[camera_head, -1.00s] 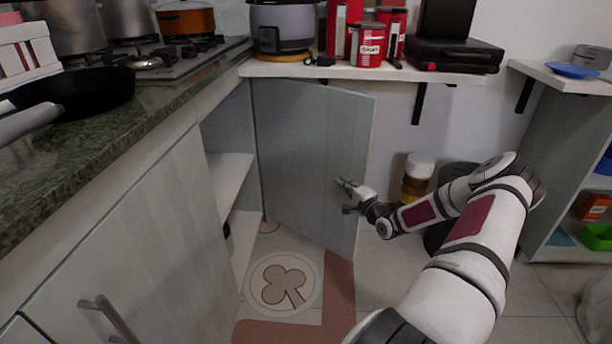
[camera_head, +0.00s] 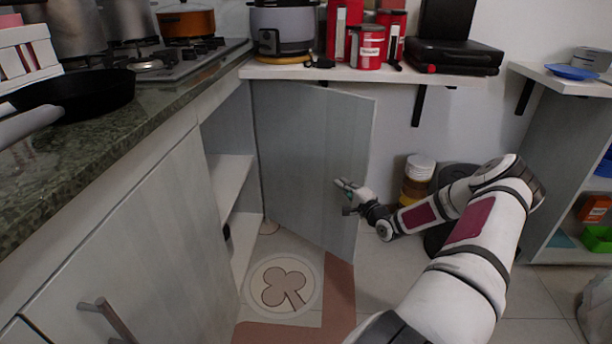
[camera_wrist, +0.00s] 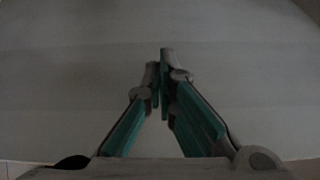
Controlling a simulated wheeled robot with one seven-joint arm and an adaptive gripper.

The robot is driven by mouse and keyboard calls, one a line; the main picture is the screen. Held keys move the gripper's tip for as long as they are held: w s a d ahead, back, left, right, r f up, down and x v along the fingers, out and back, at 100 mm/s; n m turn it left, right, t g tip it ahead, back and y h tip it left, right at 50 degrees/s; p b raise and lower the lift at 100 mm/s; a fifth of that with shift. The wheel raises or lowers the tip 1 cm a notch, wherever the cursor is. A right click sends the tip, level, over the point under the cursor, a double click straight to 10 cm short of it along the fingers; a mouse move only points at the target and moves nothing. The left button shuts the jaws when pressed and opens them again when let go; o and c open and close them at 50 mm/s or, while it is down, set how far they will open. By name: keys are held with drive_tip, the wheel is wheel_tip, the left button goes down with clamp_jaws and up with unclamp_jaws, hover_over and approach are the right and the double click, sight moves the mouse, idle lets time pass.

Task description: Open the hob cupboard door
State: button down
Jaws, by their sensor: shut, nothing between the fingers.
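The grey hob cupboard door (camera_head: 300,150) stands wide open in the head view, swung out from the counter, with its inner shelves (camera_head: 230,185) showing to the left. My gripper (camera_head: 340,184) is in front of the door's face, near its free right edge. In the wrist view my gripper (camera_wrist: 163,62) is shut and empty, its fingertips together. A plain pale surface, the door panel (camera_wrist: 240,60), fills the view beyond the fingertips. I cannot tell whether the fingertips touch the door.
A counter (camera_head: 120,125) with a black pan (camera_head: 85,93) and a hob (camera_head: 190,62) runs along the left. A closed cupboard front with a bar handle (camera_head: 108,318) is below it. A wall shelf (camera_head: 330,72) holds red canisters. Jars (camera_head: 417,178) stand behind my arm.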

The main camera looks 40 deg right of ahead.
sight(351, 177)
idle(0.3)
drive_tip(key=d+b, duration=0.2)
drive_tip(key=d, duration=0.1)
drive_tip(key=d+b, duration=0.1)
drive_tip(key=b, duration=0.1)
drive_tip(key=shift+w+d, duration=0.25)
drive_tip(key=shift+w, duration=0.15)
drive_tip(key=shift+d, duration=0.1)
idle(0.5)
drive_tip(key=shift+w+d, duration=0.2)
drive_tip(key=shift+d, duration=0.45)
drive_tip(key=shift+w+d, duration=0.15)
drive_tip(key=shift+d, duration=0.35)
drive_tip(key=shift+w+d, duration=0.2)
drive_tip(key=shift+d, duration=0.4)
drive_tip(key=shift+w+d, duration=0.2)
drive_tip(key=shift+d, duration=0.4)
